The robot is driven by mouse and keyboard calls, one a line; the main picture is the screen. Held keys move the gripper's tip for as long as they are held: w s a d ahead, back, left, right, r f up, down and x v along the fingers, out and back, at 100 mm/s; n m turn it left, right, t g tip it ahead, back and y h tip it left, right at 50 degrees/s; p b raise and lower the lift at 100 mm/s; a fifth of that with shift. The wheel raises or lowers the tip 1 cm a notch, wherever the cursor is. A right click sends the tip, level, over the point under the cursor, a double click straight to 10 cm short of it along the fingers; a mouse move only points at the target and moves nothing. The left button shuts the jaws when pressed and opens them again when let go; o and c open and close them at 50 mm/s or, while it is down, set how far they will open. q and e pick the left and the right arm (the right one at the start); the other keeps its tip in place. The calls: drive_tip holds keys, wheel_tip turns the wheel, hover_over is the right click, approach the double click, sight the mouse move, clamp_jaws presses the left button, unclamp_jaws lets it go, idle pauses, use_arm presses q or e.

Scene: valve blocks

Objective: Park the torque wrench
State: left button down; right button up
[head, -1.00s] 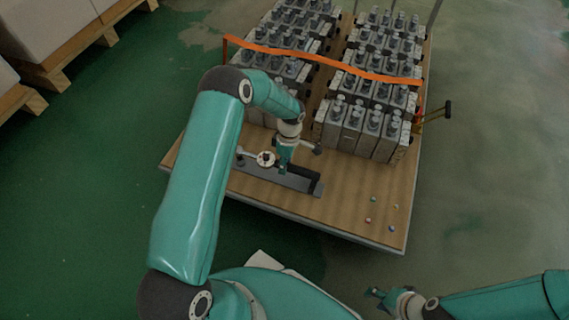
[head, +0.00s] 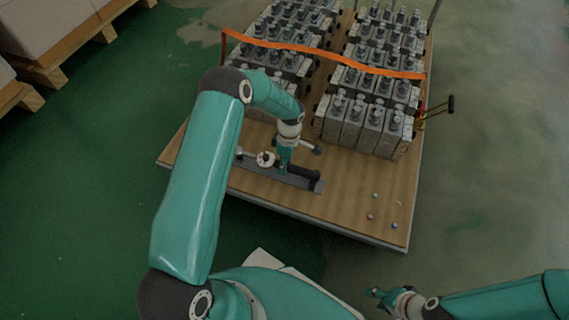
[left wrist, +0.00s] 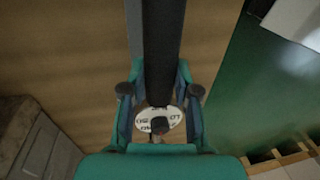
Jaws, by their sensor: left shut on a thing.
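The torque wrench has a black handle (head: 303,173) and lies over a long grey holder (head: 262,175) near the board's front edge in the head view. I cannot tell whether it rests in the holder or hangs just above it. A round white disc (head: 265,159) with dark marks is beside its left part. My left gripper (head: 283,167) points down and is shut on the wrench. In the left wrist view a dark bar (left wrist: 163,45) runs between the fingers (left wrist: 160,95), with the white disc (left wrist: 158,124) behind. My right gripper (head: 374,293) is low, off the board; its jaws are too small to judge.
Rows of grey valve blocks (head: 365,130) fill the back of the wooden board (head: 345,205), with an orange strap (head: 325,60) across them. Several small coloured balls lie at front right. Loaded pallets (head: 75,55) stand at far left. Green floor surrounds the board's left side.

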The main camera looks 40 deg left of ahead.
use_arm(q)
drive_tip(key=shift+f+b, duration=0.3)
drive_tip(key=shift+f, duration=0.05)
drive_tip(key=c, duration=0.8)
unclamp_jaws()
drive_tip(key=shift+o, duration=0.2)
wheel_tip(320, 180, up, 12)
drive_tip(key=w, duration=0.2)
drive_tip(key=shift+f, duration=0.1)
